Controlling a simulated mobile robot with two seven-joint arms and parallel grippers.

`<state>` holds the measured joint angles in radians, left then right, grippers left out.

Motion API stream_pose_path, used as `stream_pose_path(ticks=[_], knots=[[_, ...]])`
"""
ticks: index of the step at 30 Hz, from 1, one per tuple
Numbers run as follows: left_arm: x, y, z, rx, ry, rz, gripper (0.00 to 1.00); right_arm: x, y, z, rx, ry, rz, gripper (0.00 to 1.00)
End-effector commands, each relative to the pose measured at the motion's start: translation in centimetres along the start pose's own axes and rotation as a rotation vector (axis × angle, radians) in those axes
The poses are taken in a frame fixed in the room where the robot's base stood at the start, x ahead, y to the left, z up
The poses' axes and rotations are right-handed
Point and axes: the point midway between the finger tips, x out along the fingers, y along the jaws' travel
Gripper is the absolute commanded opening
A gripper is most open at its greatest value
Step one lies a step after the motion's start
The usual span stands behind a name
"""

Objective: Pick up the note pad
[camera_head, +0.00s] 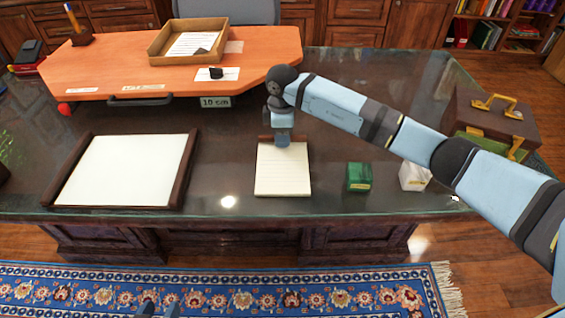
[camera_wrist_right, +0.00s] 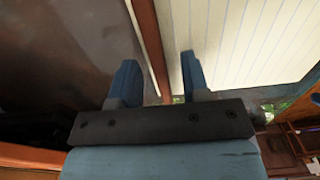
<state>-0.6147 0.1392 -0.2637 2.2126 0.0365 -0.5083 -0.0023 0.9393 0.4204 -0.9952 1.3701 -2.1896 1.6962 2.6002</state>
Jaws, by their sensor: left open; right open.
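The note pad (camera_head: 283,178) lies on the dark, glossy desk. It has cream lined pages and a brown strip along its far edge. My right gripper (camera_head: 282,142) points down at the far edge of the pad. In the right wrist view its two fingers (camera_wrist_right: 160,75) are apart with nothing held. The pad's brown strip (camera_wrist_right: 149,45) shows between them, one finger on the desk side and one on the page side (camera_wrist_right: 245,40). I cannot tell whether they touch it. My left gripper (camera_head: 159,310) is open at the bottom edge, over the rug, away from the desk.
A large blotter (camera_head: 125,170) lies left of the pad. A green box (camera_head: 359,177) and a white box (camera_head: 414,177) stand to its right. Behind is an orange board (camera_head: 265,50) with a wooden tray (camera_head: 158,52). A brown case (camera_head: 490,120) stands at the right.

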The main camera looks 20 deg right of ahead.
Motion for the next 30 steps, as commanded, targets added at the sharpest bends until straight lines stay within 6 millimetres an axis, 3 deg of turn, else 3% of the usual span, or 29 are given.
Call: stream_pose_path(ticks=[3, 4, 9, 22, 30], knots=[[-0.1, 0.0, -0.3, 0.000, 0.005, 0.001, 0.49, -0.1, 0.0, 0.0, 0.000, 0.000, 0.000, 0.43], [-0.1, 0.0, -0.3, 0.000, 0.006, 0.001, 0.49, -0.1, 0.0, 0.0, 0.000, 0.000, 0.000, 0.38], [-0.1, 0.0, -0.4, 0.000, 0.006, 0.001, 0.49, -0.1, 0.0, 0.0, 0.000, 0.000, 0.000, 0.00], [0.0, -0.1, 0.1, 0.001, -0.004, -0.001, 0.49, -0.7, 0.1, 0.0, 0.001, 0.001, 0.001, 0.00], [-0.3, -0.2, -0.3, 0.005, -0.007, -0.006, 0.49, -4.2, 0.1, 0.0, 0.001, 0.002, 0.003, 0.00]])
